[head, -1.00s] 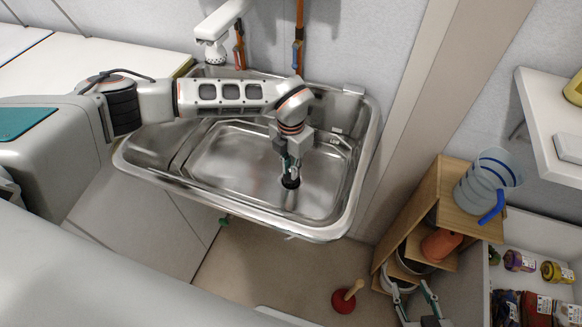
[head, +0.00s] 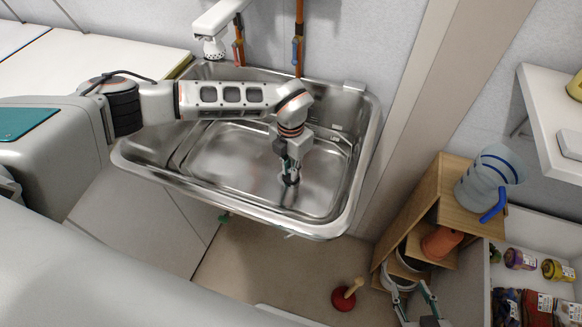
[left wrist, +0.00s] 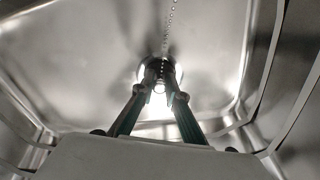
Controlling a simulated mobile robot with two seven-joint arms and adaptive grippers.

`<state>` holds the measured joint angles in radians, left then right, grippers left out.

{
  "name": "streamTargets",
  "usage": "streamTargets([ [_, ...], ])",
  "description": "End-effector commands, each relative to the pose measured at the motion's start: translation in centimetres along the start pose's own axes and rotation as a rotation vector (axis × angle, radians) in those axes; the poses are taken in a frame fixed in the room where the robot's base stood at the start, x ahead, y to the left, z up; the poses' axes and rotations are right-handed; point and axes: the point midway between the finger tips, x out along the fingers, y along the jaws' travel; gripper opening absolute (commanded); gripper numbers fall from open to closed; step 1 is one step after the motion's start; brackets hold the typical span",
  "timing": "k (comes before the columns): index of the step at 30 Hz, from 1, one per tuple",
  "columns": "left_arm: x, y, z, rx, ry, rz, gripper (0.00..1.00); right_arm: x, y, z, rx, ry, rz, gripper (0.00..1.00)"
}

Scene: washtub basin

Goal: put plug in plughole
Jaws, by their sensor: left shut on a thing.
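The steel sink (head: 250,205) has a basin on the right of its drainer. My left gripper (head: 290,180) points down into the basin, close to its floor, and is shut on the small dark plug. The plug is mostly hidden by the fingers. In the left wrist view the fingertips (left wrist: 160,86) meet in front of a round dark and bright patch, and a beaded chain (left wrist: 170,25) runs up from there. I cannot tell the plughole apart from the plug there. My right gripper (head: 417,300) is at the bottom right, its fingers apart and empty.
A white tap (head: 216,22) hangs over the back of the sink. A red plunger (head: 345,297) lies on the floor. Wooden shelves (head: 440,195) with a clear jug (head: 487,175) stand at the right. The rest of the basin is empty.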

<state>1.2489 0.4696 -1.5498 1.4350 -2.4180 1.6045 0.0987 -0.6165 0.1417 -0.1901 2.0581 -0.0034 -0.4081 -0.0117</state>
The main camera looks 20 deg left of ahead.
Motion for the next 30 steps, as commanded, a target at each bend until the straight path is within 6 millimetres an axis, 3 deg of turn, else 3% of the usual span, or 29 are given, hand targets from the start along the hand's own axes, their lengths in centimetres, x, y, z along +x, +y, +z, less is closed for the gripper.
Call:
streamTargets([
  [4, 0.4, 0.0, 0.0, 0.000, 0.001, 0.000, 0.00, 0.0, -0.1, 0.2, 0.000, -0.002, -0.001, 0.40],
  [5, 0.4, 0.0, 0.0, 0.000, 0.000, 0.000, 0.19, 0.0, -0.1, 0.2, 0.000, -0.002, -0.001, 0.40],
  [6, 0.3, 0.0, 0.0, 0.000, 0.000, 0.000, 0.29, 0.0, -0.1, 0.1, 0.000, -0.002, -0.001, 0.40],
  [7, 0.3, 0.0, 0.0, 0.000, 0.000, 0.000, 0.33, 0.0, -0.1, 0.1, 0.000, -0.002, -0.001, 0.40],
  [19, -0.2, 0.0, 0.1, 0.000, -0.001, 0.001, 0.33, 0.1, -0.1, 0.2, 0.000, -0.003, -0.002, 0.40],
  [30, -5.6, 0.1, 0.1, 0.000, -0.002, 0.001, 0.33, 0.0, -0.1, 0.2, 0.000, -0.002, -0.001, 0.40],
])
